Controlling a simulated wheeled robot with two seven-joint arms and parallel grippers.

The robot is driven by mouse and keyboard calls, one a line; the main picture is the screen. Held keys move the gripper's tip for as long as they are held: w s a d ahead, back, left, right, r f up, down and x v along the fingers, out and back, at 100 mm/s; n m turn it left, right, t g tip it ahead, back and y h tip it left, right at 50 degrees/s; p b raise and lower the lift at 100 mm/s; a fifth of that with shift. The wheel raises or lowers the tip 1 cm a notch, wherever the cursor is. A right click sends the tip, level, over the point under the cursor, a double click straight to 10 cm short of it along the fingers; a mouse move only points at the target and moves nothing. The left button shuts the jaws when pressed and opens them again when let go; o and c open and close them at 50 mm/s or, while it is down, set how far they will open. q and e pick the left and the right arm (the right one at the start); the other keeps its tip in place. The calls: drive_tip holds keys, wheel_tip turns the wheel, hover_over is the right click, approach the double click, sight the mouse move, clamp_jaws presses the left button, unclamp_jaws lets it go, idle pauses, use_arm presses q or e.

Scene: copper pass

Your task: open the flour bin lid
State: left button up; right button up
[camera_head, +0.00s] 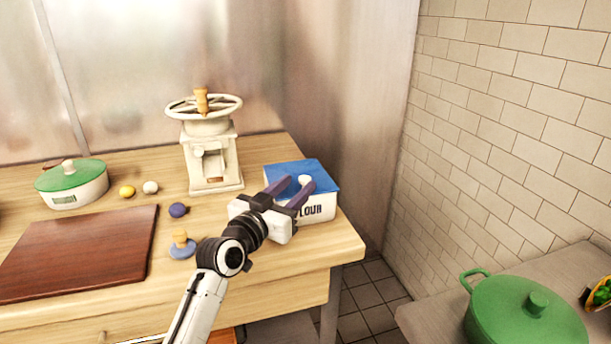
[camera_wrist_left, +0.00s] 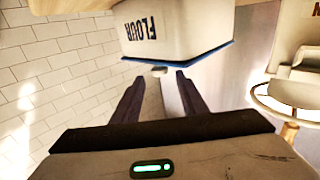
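The flour bin (camera_head: 325,205) is a white box lettered FLOUR, standing at the right end of the wooden counter. Its blue lid (camera_head: 300,167) lies shut on top, with a small white knob (camera_head: 305,179) near the front. My left gripper (camera_head: 295,182) reaches over the bin with its two fingers apart. In the left wrist view the bin (camera_wrist_left: 175,35) appears upside down. The knob (camera_wrist_left: 159,70) there lies between and just beyond the tips of the open left gripper (camera_wrist_left: 157,79), with gaps at both sides. My right gripper is not in view.
A cream grinder with a wheel (camera_head: 210,155) stands left of the bin. A purple ball (camera_head: 178,210), a blue wooden-handled item (camera_head: 181,246), a cutting board (camera_head: 80,250) and a green-lidded pot (camera_head: 72,185) lie further left. A tiled wall (camera_head: 500,130) is at right.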

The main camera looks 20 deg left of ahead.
sight(302, 180)
use_arm(q)
drive_tip(key=shift+w+d, duration=0.25)
drive_tip(key=shift+w, duration=1.05)
drive_tip(key=shift+w+d, duration=0.25)
drive_tip(key=shift+w, duration=1)
clamp_jaws()
